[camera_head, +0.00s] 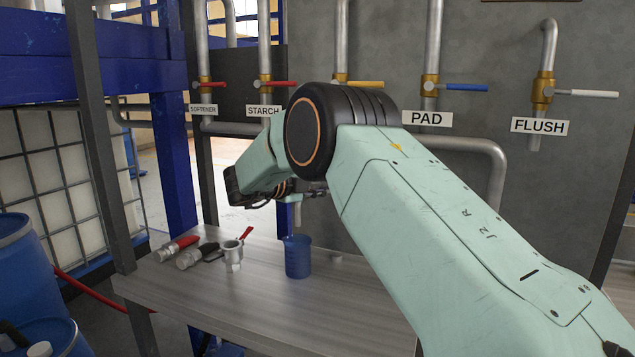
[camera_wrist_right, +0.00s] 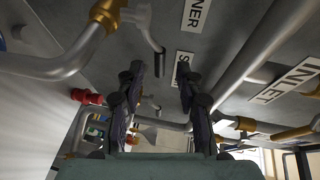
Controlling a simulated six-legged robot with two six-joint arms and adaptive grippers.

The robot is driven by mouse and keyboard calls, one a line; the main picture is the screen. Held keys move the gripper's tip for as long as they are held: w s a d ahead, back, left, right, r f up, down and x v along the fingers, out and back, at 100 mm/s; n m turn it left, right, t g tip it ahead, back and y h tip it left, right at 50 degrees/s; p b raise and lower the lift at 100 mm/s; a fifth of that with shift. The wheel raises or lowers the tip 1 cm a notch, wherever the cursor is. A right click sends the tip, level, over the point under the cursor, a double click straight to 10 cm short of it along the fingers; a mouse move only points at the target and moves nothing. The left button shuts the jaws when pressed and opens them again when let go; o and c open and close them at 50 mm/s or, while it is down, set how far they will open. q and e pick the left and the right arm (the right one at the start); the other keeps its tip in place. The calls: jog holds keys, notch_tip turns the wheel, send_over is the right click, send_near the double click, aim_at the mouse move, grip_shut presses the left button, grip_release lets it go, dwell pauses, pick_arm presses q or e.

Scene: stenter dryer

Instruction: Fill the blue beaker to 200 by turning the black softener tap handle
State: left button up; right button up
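The blue beaker (camera_head: 298,257) stands upright on the grey bench below the taps; its scale and any liquid inside cannot be read. My right gripper (camera_wrist_right: 158,70) is open and empty in the right wrist view, under the wall pipes and labels. In the head view my right arm reaches in from the right, with its wrist above and left of the beaker. My left gripper is not in view.
The bench (camera_head: 250,311) also holds a metal fitting with a red lever (camera_head: 233,256) and other fittings (camera_head: 188,252) left of the beaker. STARCH (camera_head: 263,111), PAD (camera_head: 428,118) and FLUSH (camera_head: 539,126) taps line the wall. A post (camera_head: 99,150) stands left. The bench front is clear.

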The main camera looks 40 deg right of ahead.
jog(key=shift+w+d+f, duration=0.1)
jog(key=shift+d+f, duration=0.05)
jog(key=shift+d, duration=0.7)
jog(key=shift+d+f, duration=0.15)
jog(key=shift+d, duration=0.65)
jog(key=shift+c, duration=0.3)
grip_shut()
jog(key=shift+o, duration=0.3)
grip_release()
